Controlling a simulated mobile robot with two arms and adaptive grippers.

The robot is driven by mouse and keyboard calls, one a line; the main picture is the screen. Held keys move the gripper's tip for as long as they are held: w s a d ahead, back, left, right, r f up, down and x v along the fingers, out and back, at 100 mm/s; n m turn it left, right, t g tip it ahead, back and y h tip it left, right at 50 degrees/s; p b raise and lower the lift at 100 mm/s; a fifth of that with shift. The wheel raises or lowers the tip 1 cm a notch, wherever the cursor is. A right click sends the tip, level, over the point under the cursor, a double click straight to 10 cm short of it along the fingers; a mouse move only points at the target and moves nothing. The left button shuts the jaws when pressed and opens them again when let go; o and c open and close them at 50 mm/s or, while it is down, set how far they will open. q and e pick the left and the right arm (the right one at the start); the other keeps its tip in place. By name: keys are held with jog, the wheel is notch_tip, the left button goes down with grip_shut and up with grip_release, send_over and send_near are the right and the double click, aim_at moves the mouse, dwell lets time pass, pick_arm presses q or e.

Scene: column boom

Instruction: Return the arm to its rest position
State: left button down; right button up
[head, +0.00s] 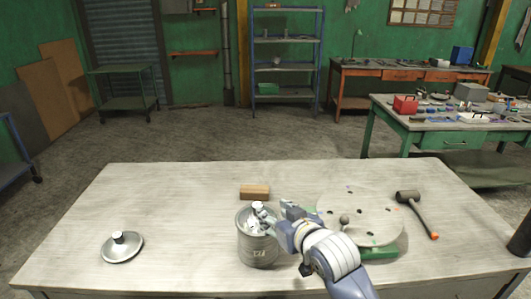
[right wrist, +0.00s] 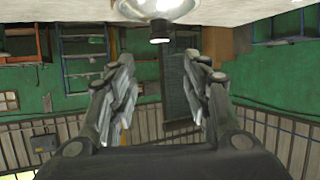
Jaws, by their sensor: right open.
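My right gripper (head: 270,213) is open, over or beside the rim of a grey metal can (head: 257,251) near the front of the table. I cannot tell whether it touches the rim. In the right wrist view its two fingers (right wrist: 158,78) are spread with nothing between them. My left gripper is not in view.
On the pale table (head: 185,205) are a wooden block (head: 254,192) behind the can, a round disc (head: 365,225) with coloured spots, and a mallet (head: 415,208). A dark object (head: 522,238) stands at the right edge. The table's left part is clear except for the lid.

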jog(key=s+d+f+m+g+h, duration=0.1)
jog(key=s+d+f+g+h, duration=0.15)
jog(key=s+d+f, duration=0.65)
jog(key=s+d+f+m+g+h, duration=0.15)
jog(key=s+f+g, duration=0.3)
jog(key=s, duration=0.95)
jog(key=s+d+f+g+h, duration=0.1)
jog(key=s+d+f+g, duration=0.1)
jog(key=s+d+f, duration=0.75)
jog(key=s+a+f+g+b, duration=0.1)
jog(key=s+a+f, duration=0.1)
jog(key=f, duration=1.2)
jog(key=s+a+f+b, duration=0.1)
jog(key=s+a+f, duration=0.1)
jog(key=f, duration=1.2)
jog(key=s+d+f+g+b, duration=0.1)
jog(key=s+d+f, duration=0.2)
jog(key=s+f, duration=1.3)
jog(key=shift+s, duration=0.2)
